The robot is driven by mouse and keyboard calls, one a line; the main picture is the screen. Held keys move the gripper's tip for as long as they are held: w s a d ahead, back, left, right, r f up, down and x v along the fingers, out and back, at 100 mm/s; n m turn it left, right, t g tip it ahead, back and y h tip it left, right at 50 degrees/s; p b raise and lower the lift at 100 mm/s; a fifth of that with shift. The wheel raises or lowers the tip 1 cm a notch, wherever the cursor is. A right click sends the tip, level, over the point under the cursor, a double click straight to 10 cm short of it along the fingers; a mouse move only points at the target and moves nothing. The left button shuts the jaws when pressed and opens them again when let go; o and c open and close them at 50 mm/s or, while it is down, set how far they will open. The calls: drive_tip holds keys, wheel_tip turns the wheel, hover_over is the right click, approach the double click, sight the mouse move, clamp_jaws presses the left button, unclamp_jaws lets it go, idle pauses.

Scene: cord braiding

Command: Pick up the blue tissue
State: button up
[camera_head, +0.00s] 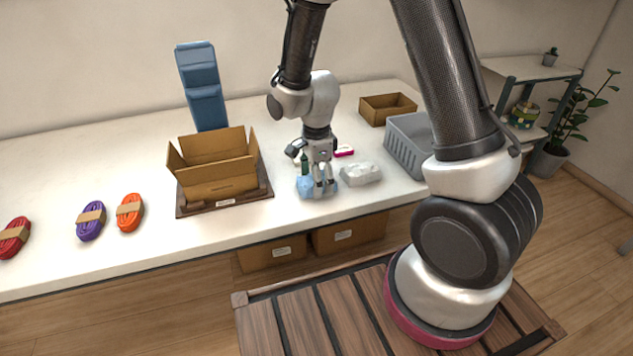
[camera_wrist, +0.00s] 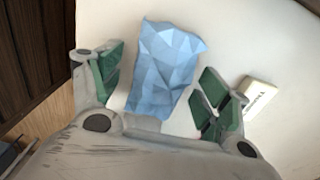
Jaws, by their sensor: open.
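The blue tissue (camera_wrist: 165,65) is a crumpled, faceted pale blue piece lying on the white table. In the head view the tissue (camera_head: 304,187) is partly hidden behind my gripper (camera_head: 322,190), which points down over it. In the wrist view my gripper (camera_wrist: 160,95) is open, with one green-padded finger on each side of the tissue. There is a gap between the tissue and each finger. I cannot tell the exact height of the fingertips above the table.
A white crumpled piece (camera_head: 361,174) lies just right of the tissue. A small white block (camera_wrist: 261,95) lies beside the right finger. An open cardboard box (camera_head: 218,180) on a brown base stands to the left, and a grey basket (camera_head: 408,150) to the right. Cord bundles (camera_head: 130,212) lie far left.

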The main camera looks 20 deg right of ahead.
drive_tip(key=c, duration=0.8)
drive_tip(key=shift+r, duration=0.1)
wheel_tip(320, 180, up, 10)
drive_tip(key=shift+f, duration=0.1)
